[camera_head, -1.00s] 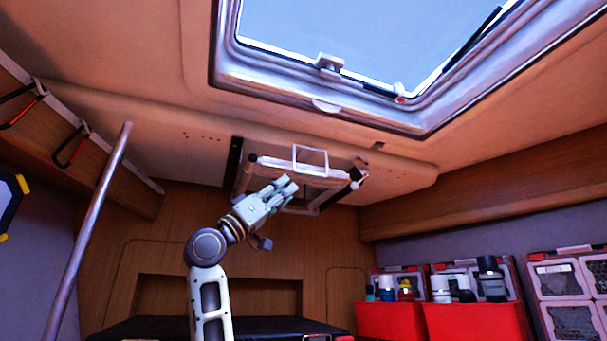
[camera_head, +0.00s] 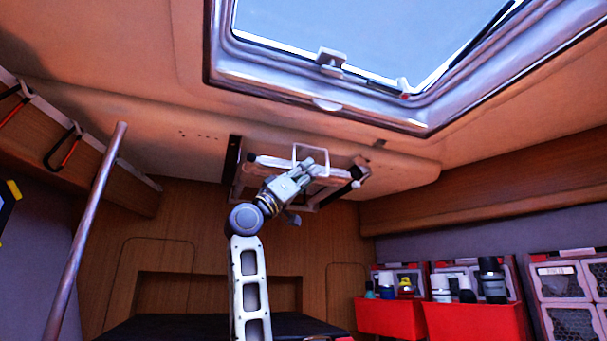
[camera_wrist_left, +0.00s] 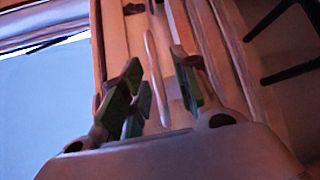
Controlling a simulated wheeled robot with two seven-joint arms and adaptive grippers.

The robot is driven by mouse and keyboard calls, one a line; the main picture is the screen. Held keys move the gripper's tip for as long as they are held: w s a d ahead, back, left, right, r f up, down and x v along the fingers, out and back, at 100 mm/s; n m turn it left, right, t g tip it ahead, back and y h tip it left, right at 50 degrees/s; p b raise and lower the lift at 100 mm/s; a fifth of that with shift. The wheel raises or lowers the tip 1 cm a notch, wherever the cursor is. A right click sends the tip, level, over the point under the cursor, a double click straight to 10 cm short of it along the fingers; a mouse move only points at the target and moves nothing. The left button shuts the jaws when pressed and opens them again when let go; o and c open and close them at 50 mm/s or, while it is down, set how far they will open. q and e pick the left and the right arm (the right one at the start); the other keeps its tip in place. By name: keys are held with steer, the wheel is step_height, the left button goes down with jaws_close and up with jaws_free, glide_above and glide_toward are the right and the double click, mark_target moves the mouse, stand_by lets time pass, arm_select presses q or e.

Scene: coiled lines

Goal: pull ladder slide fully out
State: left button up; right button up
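The ladder slide (camera_head: 272,162) is a pale frame mounted below the ceiling panel, with dark end pieces. A thin white rectangular loop handle (camera_head: 311,146) stands out from its front. My left gripper (camera_head: 315,168) is at the lower right part of this loop and covers some of it. In the left wrist view my left gripper (camera_wrist_left: 160,78) has its fingers apart, and a pale bar (camera_wrist_left: 152,55), which looks like the handle, runs between them. I cannot tell whether a finger touches it. My right gripper is not in view.
A roof hatch (camera_head: 330,90) with a metal frame is above. A slanted metal pole (camera_head: 85,235) stands at the left. Red bins (camera_head: 475,325) with bottles and crates (camera_head: 570,290) are at the lower right. A dark surface (camera_head: 170,328) lies below my arm.

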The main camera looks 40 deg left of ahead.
arm_select(q)
jaws_close()
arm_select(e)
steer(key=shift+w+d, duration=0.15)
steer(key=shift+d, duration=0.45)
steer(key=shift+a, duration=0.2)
